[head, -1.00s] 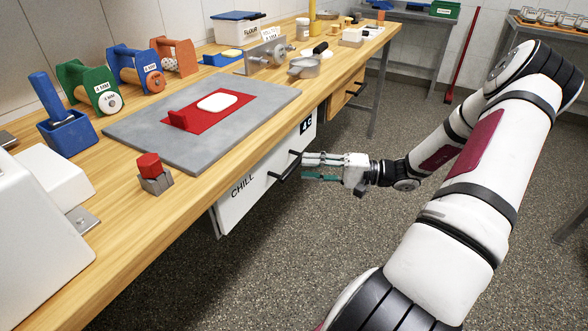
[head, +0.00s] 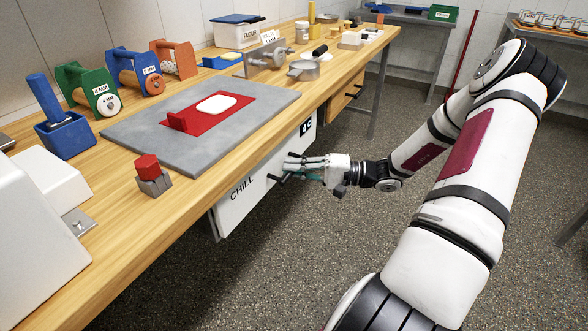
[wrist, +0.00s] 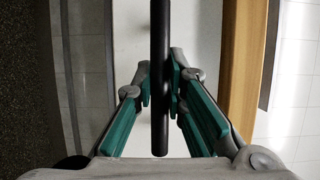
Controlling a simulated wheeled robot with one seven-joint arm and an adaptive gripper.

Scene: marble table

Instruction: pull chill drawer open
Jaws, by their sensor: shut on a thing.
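The white CHILL drawer (head: 237,206) is under the front edge of the wooden table, and its front looks flush with the table. Its black bar handle (head: 275,178) sticks out from the front. My gripper (head: 290,167) is at the handle, its fingers pointing left toward the drawer front and covering part of the bar. In the wrist view the black handle (wrist: 160,60) runs between the green-padded fingers of my gripper (wrist: 160,90), with the white drawer front behind it. The fingers are shut on the handle.
The wooden table (head: 115,235) carries a grey slab (head: 135,132) with a red mat, a red knob on a grey block (head: 150,175), and several coloured rollers at the back. Open speckled floor (head: 290,270) lies in front of the drawer.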

